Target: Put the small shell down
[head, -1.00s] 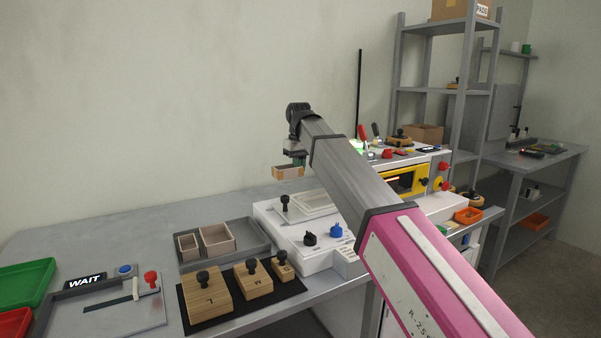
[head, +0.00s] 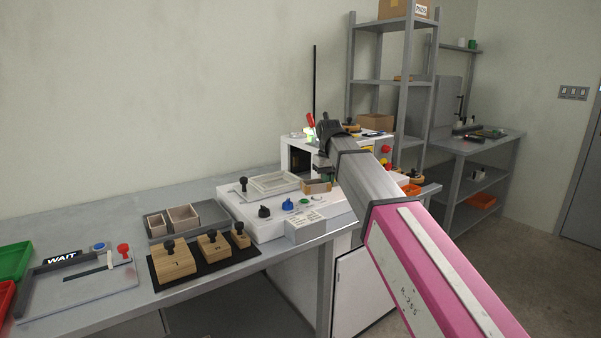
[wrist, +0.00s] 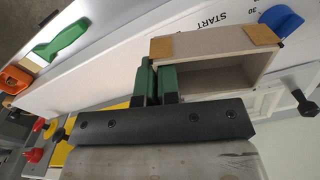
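The small shell (head: 316,186) is an open, pale box with tan corner patches. My gripper (head: 326,172) holds it in the air over the right part of the white machine (head: 265,228). In the wrist view the shell (wrist: 208,46) lies on its side in the picture, its opening showing. The green fingers of my gripper (wrist: 156,84) are closed at its left wall. The far finger is partly hidden by the shell. Two other untaped shells, a smaller one (head: 156,225) and a larger one (head: 183,217), stand in a grey tray (head: 212,222) at left.
The white machine carries a light tray (head: 274,184), a black knob (head: 264,211) and a blue knob (head: 288,205). Wooden blocks with black knobs (head: 174,261) stand on a black mat. A WAIT sign (head: 62,257) stands at left. Bare bench (head: 80,222) lies behind it.

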